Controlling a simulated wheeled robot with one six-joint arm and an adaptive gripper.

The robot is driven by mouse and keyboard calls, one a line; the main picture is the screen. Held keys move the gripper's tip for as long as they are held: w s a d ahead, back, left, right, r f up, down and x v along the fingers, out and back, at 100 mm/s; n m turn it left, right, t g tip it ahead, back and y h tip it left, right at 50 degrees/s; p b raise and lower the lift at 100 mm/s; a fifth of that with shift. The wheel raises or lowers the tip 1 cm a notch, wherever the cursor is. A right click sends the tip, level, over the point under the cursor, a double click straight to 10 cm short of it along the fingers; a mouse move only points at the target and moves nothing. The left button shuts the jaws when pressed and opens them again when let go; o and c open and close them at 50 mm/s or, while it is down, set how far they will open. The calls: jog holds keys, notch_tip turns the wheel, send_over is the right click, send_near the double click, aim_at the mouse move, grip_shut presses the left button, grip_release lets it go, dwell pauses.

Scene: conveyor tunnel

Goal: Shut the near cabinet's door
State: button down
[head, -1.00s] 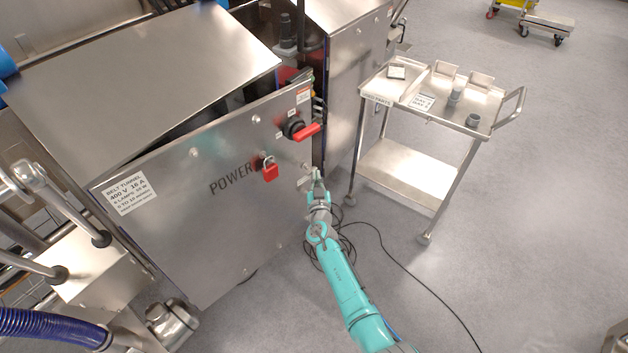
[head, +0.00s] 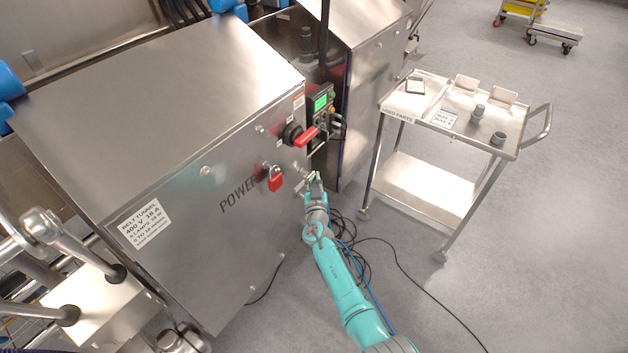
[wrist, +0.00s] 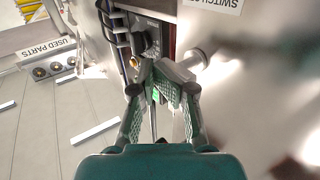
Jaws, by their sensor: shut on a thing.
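The near cabinet (head: 165,85) is a steel box with a sloping top, at the left in the head view. Its door (head: 190,240) carries black POWER lettering, a red padlock (head: 275,180) and a red-handled switch (head: 303,135). The door now lies close to the cabinet front; I cannot tell if it is fully flush. My gripper (head: 314,183) is at the door's right edge, shut on the door handle (head: 300,172). In the wrist view my gripper (wrist: 168,82) closes beside the handle's round metal post (wrist: 194,59); the fingers hide part of the handle.
A control box with a green screen (head: 321,103) sits just past the door's right edge. A steel trolley (head: 425,170) stands to the right. Cables (head: 375,245) lie on the floor by my arm. Pipework (head: 75,235) is at the left. Floor is open at the lower right.

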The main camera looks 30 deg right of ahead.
jog(key=shift+w+a+r, duration=0.15)
jog(key=shift+a+r, duration=0.1)
jog(key=shift+r, duration=0.05)
jog(key=v, duration=1.2)
jog(key=shift+d+f, duration=0.2)
jog(key=shift+f, duration=0.15)
jog(key=s+a+f+n+g+y, duration=0.1)
jog(key=s+a+f+y, duration=0.1)
jog(key=s, duration=0.8)
jog(key=s+a+f+n+g+y, duration=0.1)
jog(key=s+a+f, duration=0.1)
jog(key=s, duration=0.9)
jog(key=s+a+f+n+g+y, duration=0.1)
jog(key=s+a+f+y, duration=0.1)
jog(key=s, duration=0.8)
jog(key=s+a+r+n+t+y, duration=0.1)
jog(key=s+a+r, duration=0.2)
jog(key=s+r, duration=1.7)
jog(key=shift+s+r+y, duration=0.3)
jog(key=shift+s+y, duration=0.1)
jog(key=shift+s, duration=0.25)
